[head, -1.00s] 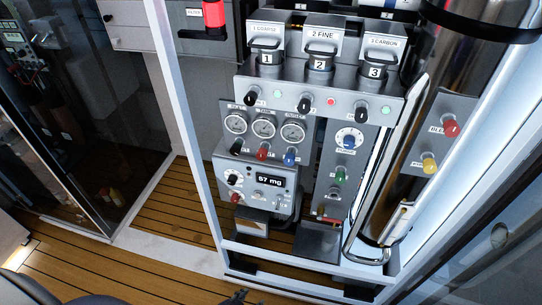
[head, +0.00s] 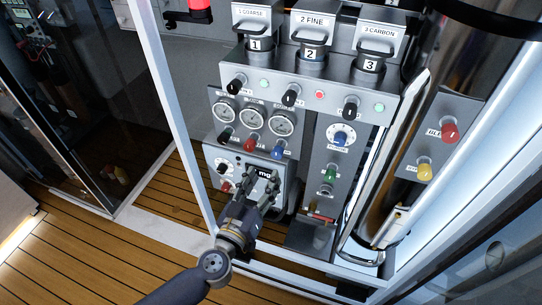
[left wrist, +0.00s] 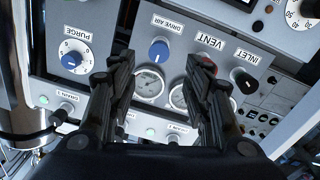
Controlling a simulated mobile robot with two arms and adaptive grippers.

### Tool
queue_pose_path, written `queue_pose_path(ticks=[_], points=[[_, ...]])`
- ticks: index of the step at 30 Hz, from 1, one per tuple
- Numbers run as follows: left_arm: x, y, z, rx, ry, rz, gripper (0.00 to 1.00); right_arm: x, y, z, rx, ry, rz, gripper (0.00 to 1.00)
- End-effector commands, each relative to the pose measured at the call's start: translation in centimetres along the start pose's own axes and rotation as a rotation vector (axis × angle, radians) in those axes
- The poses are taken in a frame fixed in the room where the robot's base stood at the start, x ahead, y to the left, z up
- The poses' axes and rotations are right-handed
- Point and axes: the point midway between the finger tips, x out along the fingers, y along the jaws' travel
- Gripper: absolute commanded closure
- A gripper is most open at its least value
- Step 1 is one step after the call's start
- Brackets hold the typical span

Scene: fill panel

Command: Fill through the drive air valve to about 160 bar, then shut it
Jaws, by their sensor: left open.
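The drive air valve has a blue knob (head: 277,152) under the right-hand of three round gauges (head: 282,123) on the grey panel. In the left wrist view the blue knob (left wrist: 158,51) is labelled DRIVE AIR and shows past the fingertips, near the left finger. My left gripper (head: 260,180) is open and empty, just below the knob in the head view and apart from it. It also shows in the left wrist view (left wrist: 162,72), with its fingers spread. The gauge readings are too small to tell. My right gripper is not in view.
The red vent knob (left wrist: 206,66) and black inlet knob (left wrist: 244,82) sit close beside the drive air knob. A purge dial (head: 341,135) and green knob (head: 329,174) are on the right. A white frame post (head: 180,125) stands left.

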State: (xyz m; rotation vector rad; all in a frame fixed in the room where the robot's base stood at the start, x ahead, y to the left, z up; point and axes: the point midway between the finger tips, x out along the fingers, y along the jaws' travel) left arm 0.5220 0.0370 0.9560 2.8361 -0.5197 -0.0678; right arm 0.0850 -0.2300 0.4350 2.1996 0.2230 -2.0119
Motion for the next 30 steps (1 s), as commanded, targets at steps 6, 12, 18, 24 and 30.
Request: queue_pose_path(ticks=[6, 12, 18, 24, 30], points=[[4.4, 0.1, -0.1, 0.0, 0.004, 0.001, 0.55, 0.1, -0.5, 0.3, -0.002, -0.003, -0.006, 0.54], [7.5, 0.0, 0.0, 0.0, 0.002, 0.001, 0.55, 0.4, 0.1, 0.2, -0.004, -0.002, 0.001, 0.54], [8.8, 0.1, 0.0, -0.001, 0.001, 0.001, 0.55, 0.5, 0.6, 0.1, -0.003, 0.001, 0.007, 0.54], [8.9, 0.1, 0.0, -0.001, 0.0, 0.001, 0.55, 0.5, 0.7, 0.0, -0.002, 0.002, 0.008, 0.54], [8.9, 0.0, 0.0, -0.001, 0.0, 0.001, 0.84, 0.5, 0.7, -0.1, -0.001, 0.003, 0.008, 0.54]])
